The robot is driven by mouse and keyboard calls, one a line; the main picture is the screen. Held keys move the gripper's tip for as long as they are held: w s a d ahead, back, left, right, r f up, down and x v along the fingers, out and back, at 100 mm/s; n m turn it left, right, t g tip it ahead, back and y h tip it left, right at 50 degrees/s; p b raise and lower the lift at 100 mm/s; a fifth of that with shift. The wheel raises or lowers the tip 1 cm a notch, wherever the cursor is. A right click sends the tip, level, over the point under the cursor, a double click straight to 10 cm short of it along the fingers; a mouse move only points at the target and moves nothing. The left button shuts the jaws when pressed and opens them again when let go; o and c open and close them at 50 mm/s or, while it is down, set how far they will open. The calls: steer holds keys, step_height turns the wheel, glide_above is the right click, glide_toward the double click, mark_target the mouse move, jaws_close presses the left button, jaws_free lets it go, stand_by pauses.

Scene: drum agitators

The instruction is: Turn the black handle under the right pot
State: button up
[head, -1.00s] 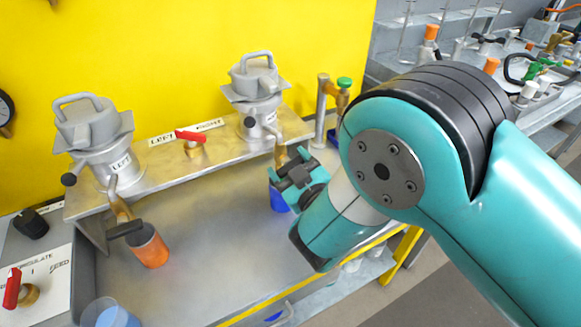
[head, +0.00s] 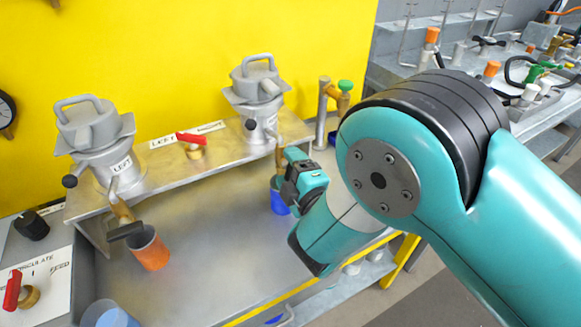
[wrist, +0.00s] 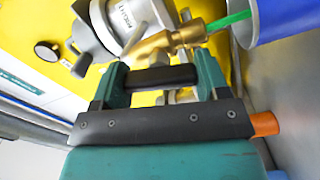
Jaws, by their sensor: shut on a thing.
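The right pot (head: 255,85) is a grey lidded vessel on the raised metal shelf, with a brass valve (head: 279,155) below it. In the wrist view the black handle (wrist: 158,78) lies across between the two teal fingers of my gripper (wrist: 162,68), which is shut on it. In the head view my gripper (head: 296,168) is at the valve, turned on edge, and hides the handle. A blue cup (head: 279,203) stands under the valve. In the wrist view a green stream (wrist: 229,20) runs from the brass spout (wrist: 178,38) to the blue cup (wrist: 285,20).
The left pot (head: 92,130) has its own black handle (head: 126,231) above an orange cup (head: 149,248). A red-handled valve (head: 192,140) sits on the shelf between the pots. A green-knobbed pipe (head: 343,88) stands right of the right pot. The bench middle is clear.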

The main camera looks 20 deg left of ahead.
steer(key=shift+n, duration=1.3)
steer(key=shift+f+n, duration=0.1)
steer(key=shift+n, duration=0.2)
steer(key=o, duration=0.9)
steer(key=shift+o, duration=0.2)
